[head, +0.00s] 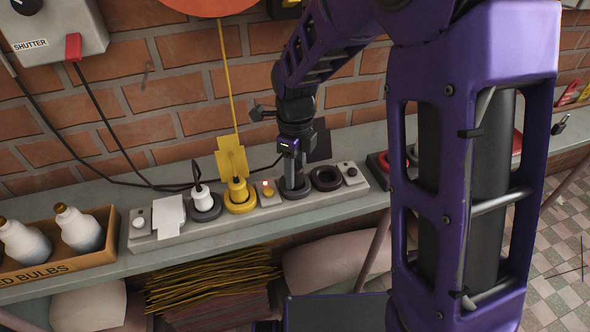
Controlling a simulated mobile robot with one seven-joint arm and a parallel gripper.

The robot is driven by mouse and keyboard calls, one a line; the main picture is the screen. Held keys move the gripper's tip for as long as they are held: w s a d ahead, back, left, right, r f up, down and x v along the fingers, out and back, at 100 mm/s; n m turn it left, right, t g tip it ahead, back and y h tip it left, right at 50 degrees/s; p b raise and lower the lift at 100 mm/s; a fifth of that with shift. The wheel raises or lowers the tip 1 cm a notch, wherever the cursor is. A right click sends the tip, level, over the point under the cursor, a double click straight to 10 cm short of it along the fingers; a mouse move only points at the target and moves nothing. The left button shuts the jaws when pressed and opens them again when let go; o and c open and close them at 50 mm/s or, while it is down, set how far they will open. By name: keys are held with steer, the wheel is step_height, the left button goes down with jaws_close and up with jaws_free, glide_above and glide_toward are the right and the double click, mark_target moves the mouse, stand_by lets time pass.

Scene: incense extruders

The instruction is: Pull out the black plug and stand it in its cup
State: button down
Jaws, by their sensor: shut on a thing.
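My gripper (292,172) points straight down over the grey socket strip (173,238) on the shelf. It is shut on a dark plug, which I take to be the black plug (294,184). The plug is upright in a dark round socket, and the fingers hide most of it. I cannot tell whether it is fully seated. A dark tag (319,140) stands behind it, partly hidden by my arm. No cup for it can be clearly made out; my arm hides part of the shelf on the right.
A yellow plug (238,190) and a whitish plug (204,200) stand left of my gripper. An empty dark ring (326,178) is close on the right. A bulb box (60,263) stands left; a brick wall (170,95) is behind.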

steer(key=shift+f, duration=0.2)
steer(key=shift+c, duration=1.6)
jaws_free()
